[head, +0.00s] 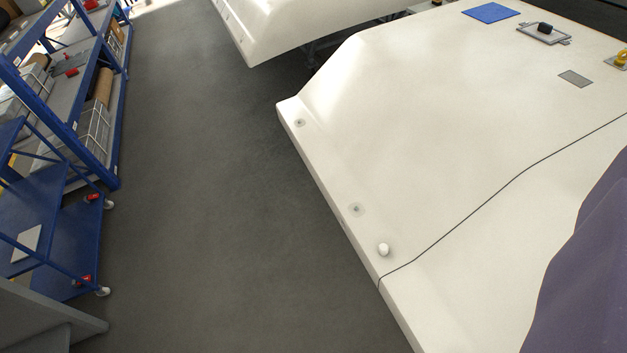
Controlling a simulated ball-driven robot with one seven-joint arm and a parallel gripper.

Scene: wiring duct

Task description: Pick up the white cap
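The white cap (383,249) is a small rounded white knob. It sits on the low front ledge of a large white panel (440,130), close to a thin dark seam line that meets the ledge edge. Nothing covers the cap. I cannot make out my gripper or its fingers in this view, and nothing is seen touching the cap.
Two small round grey fittings (355,209) lie along the same ledge. A blue square (490,13) and a small dark object on a plate (544,29) are at the panel's far side. Blue shelving (95,150) stands left. Grey floor (220,180) between is clear.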

